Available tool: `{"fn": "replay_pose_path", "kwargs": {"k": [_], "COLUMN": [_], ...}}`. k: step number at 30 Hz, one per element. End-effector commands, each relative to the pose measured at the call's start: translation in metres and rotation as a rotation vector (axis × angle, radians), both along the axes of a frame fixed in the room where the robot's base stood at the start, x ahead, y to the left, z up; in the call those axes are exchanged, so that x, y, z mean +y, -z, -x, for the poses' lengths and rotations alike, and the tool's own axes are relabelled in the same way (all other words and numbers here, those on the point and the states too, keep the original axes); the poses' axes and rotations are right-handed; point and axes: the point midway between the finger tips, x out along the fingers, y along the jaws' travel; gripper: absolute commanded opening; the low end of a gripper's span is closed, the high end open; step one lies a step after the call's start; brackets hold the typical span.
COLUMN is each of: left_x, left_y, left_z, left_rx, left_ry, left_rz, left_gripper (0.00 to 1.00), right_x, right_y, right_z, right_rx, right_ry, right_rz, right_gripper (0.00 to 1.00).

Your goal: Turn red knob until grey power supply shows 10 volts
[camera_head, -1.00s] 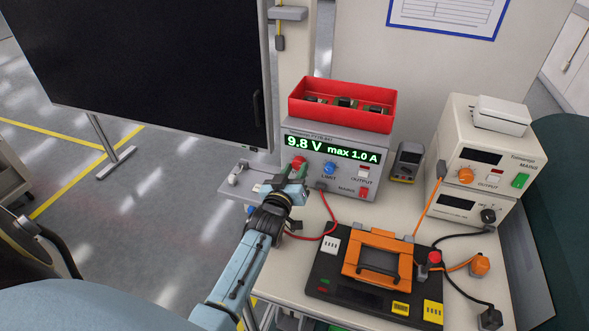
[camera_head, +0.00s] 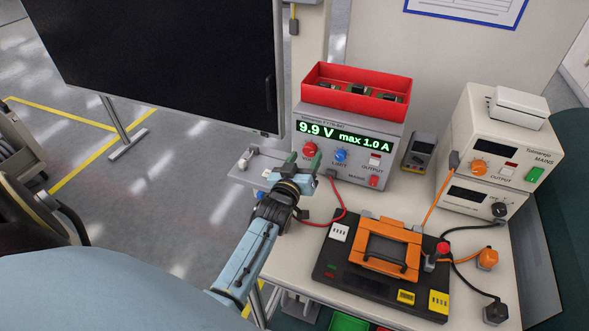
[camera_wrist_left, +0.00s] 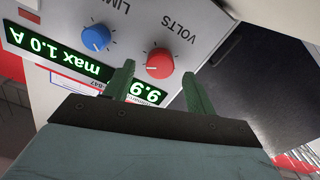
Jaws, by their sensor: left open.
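The grey power supply (camera_head: 345,167) stands on the table, and its green display (camera_head: 345,133) reads 9.9 V and max 1.0 A. Its red knob (camera_head: 309,149) is at the left of the front panel, left of the blue knob (camera_head: 340,155). My left gripper (camera_head: 304,160) is open just in front of the red knob. In the left wrist view the red knob (camera_wrist_left: 160,63), marked VOLTS, shows beyond and between the two green fingertips (camera_wrist_left: 158,72), with gaps on both sides. My right gripper is not in view.
A red bin (camera_head: 355,104) with small parts sits on the power supply. A multimeter (camera_head: 419,150) stands beside it, and cream units (camera_head: 500,140) are stacked at the right. A black and orange fixture (camera_head: 335,262) and cables lie in front.

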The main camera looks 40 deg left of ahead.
Motion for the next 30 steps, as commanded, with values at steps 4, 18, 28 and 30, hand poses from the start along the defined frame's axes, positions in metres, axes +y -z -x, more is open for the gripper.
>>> {"fn": "replay_pose_path", "kwargs": {"k": [4,18,28,30], "left_x": [-0.007,-0.027,-0.029,-0.029], "left_y": [0.001,0.001,0.000,0.000], "left_z": [0.027,0.110,0.120,0.120], "left_rx": [0.003,0.003,0.002,0.002], "left_ry": [0.000,0.000,0.001,0.001], "left_rz": [0.001,0.002,0.001,0.001], "left_gripper": [0.56,0.56,0.56,0.56], "right_x": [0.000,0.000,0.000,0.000], "right_y": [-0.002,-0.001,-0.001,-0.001], "right_z": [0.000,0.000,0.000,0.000], "right_rx": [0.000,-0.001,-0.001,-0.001], "right_ry": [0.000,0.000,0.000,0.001], "right_rz": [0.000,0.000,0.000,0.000], "right_gripper": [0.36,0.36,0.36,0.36]}}
